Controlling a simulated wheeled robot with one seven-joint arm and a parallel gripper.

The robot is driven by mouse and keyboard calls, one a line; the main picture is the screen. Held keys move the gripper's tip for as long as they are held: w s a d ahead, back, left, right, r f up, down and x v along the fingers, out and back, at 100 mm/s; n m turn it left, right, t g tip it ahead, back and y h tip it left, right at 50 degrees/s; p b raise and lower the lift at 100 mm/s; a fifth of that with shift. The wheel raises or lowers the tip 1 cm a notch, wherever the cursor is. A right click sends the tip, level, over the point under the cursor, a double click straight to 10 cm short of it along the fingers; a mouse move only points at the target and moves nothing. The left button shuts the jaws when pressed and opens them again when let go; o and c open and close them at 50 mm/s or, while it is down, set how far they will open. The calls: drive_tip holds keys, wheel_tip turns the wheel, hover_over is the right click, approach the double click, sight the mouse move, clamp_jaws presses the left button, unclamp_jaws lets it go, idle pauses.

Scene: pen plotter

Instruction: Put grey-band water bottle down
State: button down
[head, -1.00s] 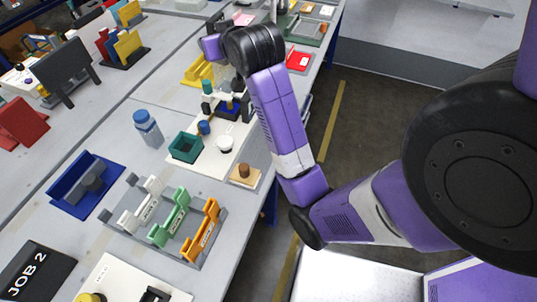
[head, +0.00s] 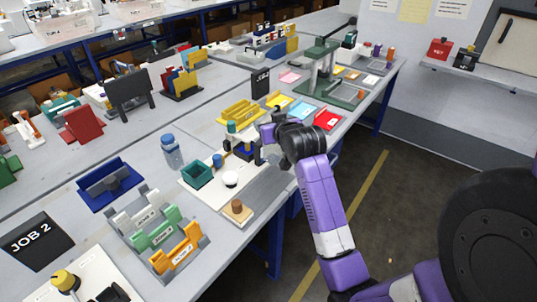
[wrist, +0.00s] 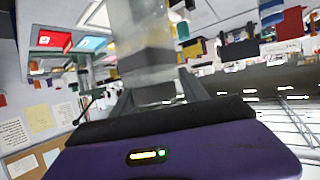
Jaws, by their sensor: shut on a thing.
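The grey-band water bottle (wrist: 145,40) fills the top middle of the wrist view, a pale translucent body with a darker grey band. My gripper (wrist: 155,90) is shut on it, with a dark finger on each side. In the head view my gripper (head: 266,133) is over the right edge of the near bench, beside the white board with knobs. The held bottle is mostly hidden there by my wrist, and I cannot tell whether its base touches anything.
A blue-capped bottle (head: 171,152) stands on the bench. Near my gripper are a yellow holder (head: 240,115), a green open box (head: 197,174) and the white board (head: 262,192). A blue tray (head: 110,184) and coloured racks (head: 168,238) lie left. Some bare bench surrounds the blue-capped bottle.

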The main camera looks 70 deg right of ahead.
sight(275, 156)
wheel_tip(275, 156, down, 11)
drive_tip(key=shift+r, duration=0.1)
idle(0.3)
drive_tip(key=c, duration=0.6)
unclamp_jaws()
drive_tip(key=shift+r, duration=0.1)
drive_tip(key=v, duration=1.2)
drive_tip(key=shift+b, duration=0.35)
drive_tip(key=s+a+f+n+t+y, duration=0.1)
drive_tip(key=a+f+n+t+y, duration=0.1)
drive_tip(key=a, duration=1)
drive_tip(key=s+a+f+n+t+y, duration=0.1)
drive_tip(key=s+a+f+y, duration=0.15)
drive_tip(key=a, duration=0.85)
drive_tip(key=s+a+r+n+y, duration=0.1)
drive_tip(key=s+a+n, duration=0.1)
drive_tip(key=s+a, duration=0.2)
drive_tip(key=s+a+r+n+t+y, duration=0.1)
drive_tip(key=s+a+r+n+y, duration=0.1)
drive_tip(key=s+a, duration=0.2)
drive_tip(key=s+a+r+n+t+y, duration=0.1)
drive_tip(key=s+a+r+n+y, duration=0.1)
drive_tip(key=s+a, duration=0.3)
drive_tip(key=shift+r, duration=0.2)
